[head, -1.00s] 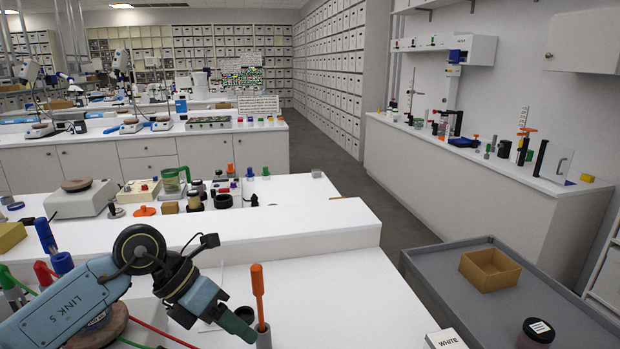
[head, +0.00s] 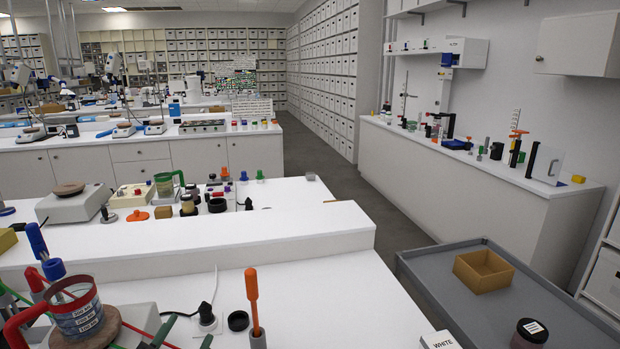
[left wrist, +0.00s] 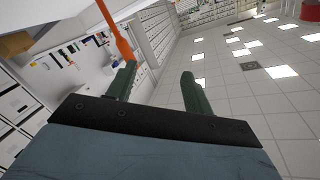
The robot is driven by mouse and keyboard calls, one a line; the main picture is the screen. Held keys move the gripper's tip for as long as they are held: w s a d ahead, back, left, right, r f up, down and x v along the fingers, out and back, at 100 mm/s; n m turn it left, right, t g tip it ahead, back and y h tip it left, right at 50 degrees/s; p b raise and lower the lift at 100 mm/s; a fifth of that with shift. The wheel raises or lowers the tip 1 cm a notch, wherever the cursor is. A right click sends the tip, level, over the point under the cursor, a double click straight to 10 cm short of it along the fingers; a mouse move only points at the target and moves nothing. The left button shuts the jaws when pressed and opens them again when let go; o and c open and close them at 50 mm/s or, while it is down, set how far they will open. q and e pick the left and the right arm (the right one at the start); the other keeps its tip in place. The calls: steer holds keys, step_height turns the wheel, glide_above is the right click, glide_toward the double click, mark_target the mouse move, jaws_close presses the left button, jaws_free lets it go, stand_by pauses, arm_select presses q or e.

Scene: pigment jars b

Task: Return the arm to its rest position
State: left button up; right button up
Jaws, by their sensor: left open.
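My left gripper (head: 185,338) shows only as two dark green fingertips at the bottom edge of the head view, over the front bench. The rest of that arm is out of the picture. In the left wrist view the fingers of the left gripper (left wrist: 160,86) stand wide apart with nothing between them. An orange-handled tool (head: 252,297) stands upright in a small grey holder (head: 258,341), to the right of the fingertips. Its orange handle (left wrist: 121,42) also shows beyond the left finger in the wrist view. My right gripper is in neither view.
A glass beaker with a red handle (head: 77,306) sits left of the fingertips. A black ring (head: 238,321) lies near the tool. A box marked WHITE (head: 438,340) is at the bench's right edge. A grey cart (head: 425,268) holds a tan tray (head: 486,270) and a dark-lidded jar (head: 530,332).

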arm_select(q)
steer(key=s+a+f+n+g, duration=0.1)
steer(key=s+f+n+g, duration=0.2)
steer(key=s+f+g, duration=0.55)
steer(key=s+a+f+n+g, duration=0.15)
steer(key=s+f+g, duration=0.35)
steer(key=s+f, duration=0.65)
steer(key=s+f+g+b, duration=0.1)
steer(key=s+f+b, duration=0.15)
steer(key=f, duration=1.05)
steer(key=s+f+b, duration=0.1)
steer(key=s+f, duration=0.2)
steer(key=f, duration=1.1)
steer(key=s+a+f+g+b, duration=0.1)
steer(key=s+a+f+b, duration=0.1)
steer(key=s+f, duration=1.3)
steer(key=shift+s+a+f, duration=0.2)
steer(key=shift+f, duration=0.45)
steer(key=shift+g, duration=0.25)
steer(key=shift+c, duration=1.1)
steer(key=shift+s, duration=0.15)
steer(key=shift+c, duration=0.5)
